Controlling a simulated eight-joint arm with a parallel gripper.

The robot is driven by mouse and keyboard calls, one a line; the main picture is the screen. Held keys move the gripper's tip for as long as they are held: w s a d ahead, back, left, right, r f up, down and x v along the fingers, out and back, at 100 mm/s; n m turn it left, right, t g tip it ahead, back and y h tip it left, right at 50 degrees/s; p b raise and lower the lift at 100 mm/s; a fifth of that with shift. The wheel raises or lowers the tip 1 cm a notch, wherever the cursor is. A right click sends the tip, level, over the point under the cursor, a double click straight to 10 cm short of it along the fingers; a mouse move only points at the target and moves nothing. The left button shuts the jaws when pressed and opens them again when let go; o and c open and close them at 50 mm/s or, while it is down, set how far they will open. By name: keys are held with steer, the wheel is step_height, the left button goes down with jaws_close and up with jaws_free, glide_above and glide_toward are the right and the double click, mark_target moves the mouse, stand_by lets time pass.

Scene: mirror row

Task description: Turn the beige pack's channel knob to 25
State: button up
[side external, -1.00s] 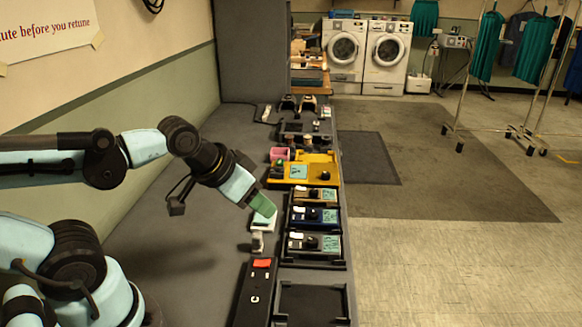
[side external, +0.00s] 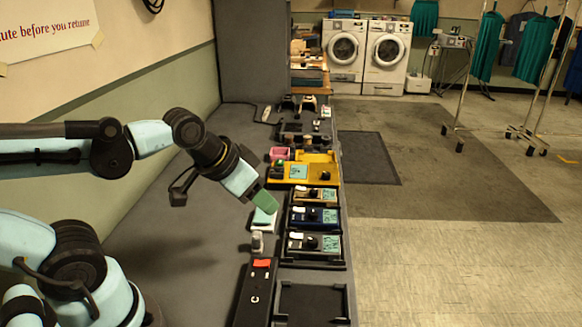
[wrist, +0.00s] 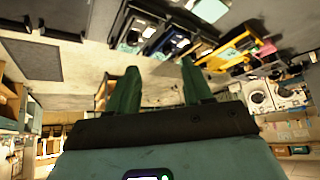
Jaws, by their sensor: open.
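The beige pack (side external: 303,192) lies in the row along the bench's right side, between the yellow unit and the blue pack (side external: 301,215). Its dark knob (side external: 313,193) shows near the middle, with a small teal display to the right. The number it points to is too small to read. My gripper (side external: 268,203) has green fingers and hangs left of the beige pack, apart from it, over a pale pad. In the wrist view the fingers (wrist: 160,80) are spread and empty, with the row of packs upside down beyond them.
A yellow unit (side external: 285,178) lies behind the beige pack, with a pink box (side external: 279,154) beside it. A grey pack (side external: 296,242) is in front of the blue one. A black box with a red top (side external: 262,263) and an empty dark tray (side external: 312,288) are nearer. The left bench is clear.

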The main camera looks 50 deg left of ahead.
steer(key=w+a+r+m+g, duration=0.2)
steer(key=w+r+m, duration=0.3)
steer(key=w, duration=0.1)
steer(key=m+g, duration=0.5)
steer(key=m, duration=0.9)
glide_above(314, 190)
step_height(314, 190, down, 4)
step_height(314, 190, down, 12)
steer(key=shift+d+r, duration=0.1)
steer(key=shift+r, duration=0.05)
jaws_close()
